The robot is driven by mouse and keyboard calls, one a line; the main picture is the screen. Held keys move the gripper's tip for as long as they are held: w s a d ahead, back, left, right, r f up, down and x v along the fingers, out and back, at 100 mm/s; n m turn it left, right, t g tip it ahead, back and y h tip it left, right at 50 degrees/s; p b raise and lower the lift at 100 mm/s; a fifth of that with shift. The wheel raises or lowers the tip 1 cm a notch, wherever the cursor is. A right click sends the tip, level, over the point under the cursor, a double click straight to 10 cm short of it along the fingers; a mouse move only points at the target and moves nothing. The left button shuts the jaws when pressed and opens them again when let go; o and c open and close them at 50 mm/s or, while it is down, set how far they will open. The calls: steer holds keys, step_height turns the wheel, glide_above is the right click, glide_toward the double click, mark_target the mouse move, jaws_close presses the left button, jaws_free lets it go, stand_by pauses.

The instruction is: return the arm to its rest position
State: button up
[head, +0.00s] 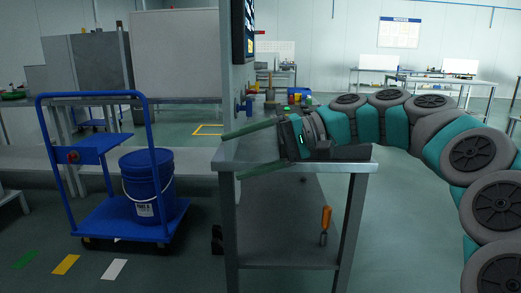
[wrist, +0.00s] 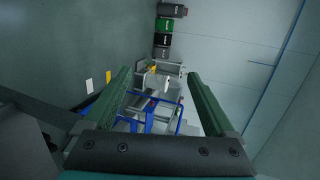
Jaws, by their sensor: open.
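My gripper (head: 248,150) is in the head view at the centre, over the near end of the metal workbench (head: 350,167). Its two long green fingers point left and stand wide apart, with nothing between them. My arm of grey and teal segments curves in from the right side to it. In the wrist view my gripper (wrist: 160,90) also shows open and empty, with the floor and a blue cart far off between the fingers. I cannot tell whether the gripper touches the bench.
A blue cart (head: 125,215) with a blue bucket (head: 148,185) stands on the floor at left. A screwdriver with an orange handle (head: 326,218) is on the bench's lower shelf. A panel (head: 242,80) rises behind the gripper. Small items stand farther back on the bench.

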steer(key=s+f+h, duration=0.7)
steer(key=s+f, duration=0.8)
steer(key=s+d+f+m+h+p, duration=0.1)
steer(key=s+d+f+h, duration=0.6)
steer(key=s+d+f, duration=0.8)
steer(key=d, duration=0.3)
steer(key=shift+s+d+f+h, duration=0.15)
steer(key=shift+s+h, duration=0.05)
steer(key=shift+h, duration=0.1)
